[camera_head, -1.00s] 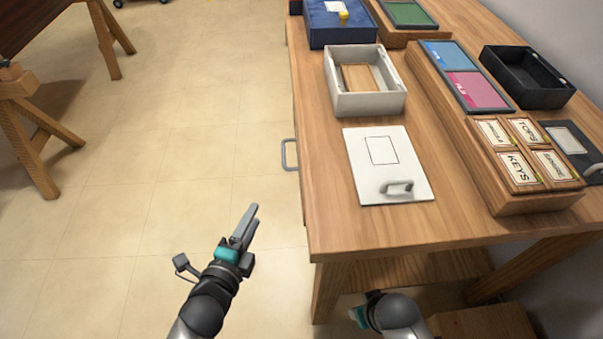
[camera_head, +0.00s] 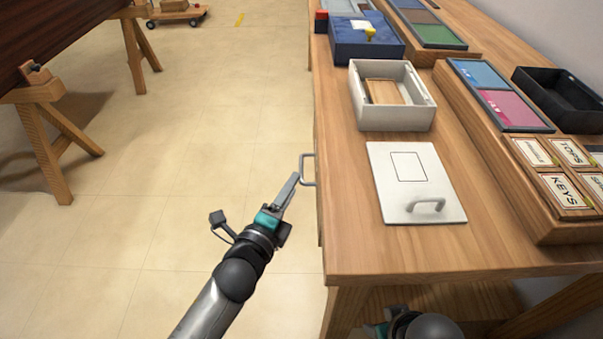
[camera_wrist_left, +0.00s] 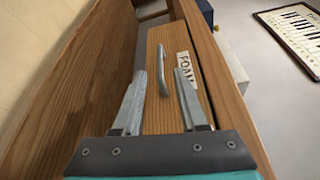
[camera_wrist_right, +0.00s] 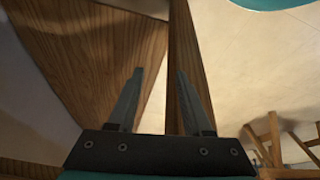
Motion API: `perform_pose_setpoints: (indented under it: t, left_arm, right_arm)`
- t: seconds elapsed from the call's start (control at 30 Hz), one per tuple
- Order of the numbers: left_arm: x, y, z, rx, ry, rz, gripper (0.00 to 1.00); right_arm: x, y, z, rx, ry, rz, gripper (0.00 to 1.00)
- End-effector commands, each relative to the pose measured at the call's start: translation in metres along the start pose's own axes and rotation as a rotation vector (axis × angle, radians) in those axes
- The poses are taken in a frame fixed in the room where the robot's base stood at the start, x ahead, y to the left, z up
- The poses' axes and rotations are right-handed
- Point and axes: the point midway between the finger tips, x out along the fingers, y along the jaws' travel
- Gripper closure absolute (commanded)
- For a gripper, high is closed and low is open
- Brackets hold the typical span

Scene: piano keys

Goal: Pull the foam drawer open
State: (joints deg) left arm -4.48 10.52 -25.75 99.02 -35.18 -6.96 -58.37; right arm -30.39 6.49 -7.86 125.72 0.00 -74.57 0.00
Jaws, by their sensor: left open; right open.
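The foam drawer (camera_wrist_left: 159,58) is a wooden front with a "FOAM" label (camera_wrist_left: 184,68) and a grey bar handle (camera_wrist_left: 162,70) in the left wrist view. The handle also shows in the head view (camera_head: 308,170) on the bench's left side. My left gripper (camera_wrist_left: 155,85) is open, with its fingertips close to the handle and on either side of its near end; I cannot tell if they touch it. In the head view my left gripper (camera_head: 291,186) is just below the handle. My right gripper (camera_wrist_right: 159,72) is open and empty near wooden bench parts.
The bench top (camera_head: 345,235) holds a white lidded panel with a handle (camera_head: 395,200), a white tray (camera_head: 392,125), a blue box (camera_head: 362,50) and a wooden rack with a "KEYS" label (camera_head: 566,190). The floor left of the bench (camera_head: 190,150) is clear up to a trestle (camera_head: 45,140).

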Motion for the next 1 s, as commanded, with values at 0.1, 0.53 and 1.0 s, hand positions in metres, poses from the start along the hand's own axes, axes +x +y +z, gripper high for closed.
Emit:
perform_pose_setpoints:
  t: [0.1,0.53,1.0]
  left_arm:
    - [0.020,0.001,0.000,0.001,0.000,-0.003,0.58]
    - [0.063,0.001,-0.001,-0.001,0.000,0.000,0.58]
    - [0.066,0.000,0.000,-0.001,0.000,0.001,0.68]
  right_arm:
    - [-0.010,0.001,-0.005,0.001,0.022,0.001,0.50]
    - [-0.045,0.001,-0.015,0.001,0.076,0.003,0.50]
    - [-0.049,0.001,-0.017,0.001,0.082,0.003,0.50]
